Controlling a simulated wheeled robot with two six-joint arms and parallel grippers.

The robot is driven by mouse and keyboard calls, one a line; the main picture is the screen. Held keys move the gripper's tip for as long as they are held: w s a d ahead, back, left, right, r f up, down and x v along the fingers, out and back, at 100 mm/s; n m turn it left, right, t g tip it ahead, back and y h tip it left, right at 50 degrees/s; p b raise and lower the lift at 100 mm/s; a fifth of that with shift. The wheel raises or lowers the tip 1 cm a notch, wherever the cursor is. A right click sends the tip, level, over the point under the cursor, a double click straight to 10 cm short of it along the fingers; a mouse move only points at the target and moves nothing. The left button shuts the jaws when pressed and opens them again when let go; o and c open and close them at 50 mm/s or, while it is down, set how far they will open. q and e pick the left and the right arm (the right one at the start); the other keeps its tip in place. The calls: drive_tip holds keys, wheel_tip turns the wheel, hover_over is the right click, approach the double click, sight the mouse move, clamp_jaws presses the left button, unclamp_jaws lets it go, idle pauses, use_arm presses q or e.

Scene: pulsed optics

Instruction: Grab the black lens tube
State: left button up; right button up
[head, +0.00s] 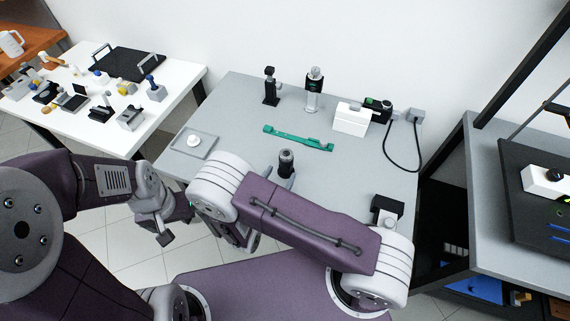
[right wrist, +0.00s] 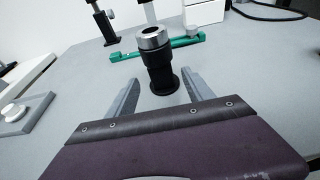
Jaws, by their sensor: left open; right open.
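The black lens tube (head: 286,165) stands upright on the grey table, just beyond my right forearm. In the right wrist view the lens tube (right wrist: 158,68) shows a silver ring on top and a wider black foot. My right gripper (right wrist: 160,80) is open, with one finger on each side of the tube's lower part; I cannot tell whether either finger touches it. My left gripper (head: 166,237) hangs off the table's near left edge, open and apart from the tube.
A green rail (head: 298,138) lies behind the tube. A small tray (head: 195,143) with a white round part is at left. Two upright posts, a white box (head: 351,118) and a cable stand at the back. A dark mount (head: 386,208) is at right.

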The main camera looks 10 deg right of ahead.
sight(284, 170)
drive_tip(key=x, duration=0.5)
drive_tip(key=shift+w+d+p, duration=0.2)
drive_tip(key=shift+d+p, duration=0.1)
drive_tip(key=shift+p, duration=0.05)
drive_tip(key=shift+s, duration=0.1)
clamp_jaws()
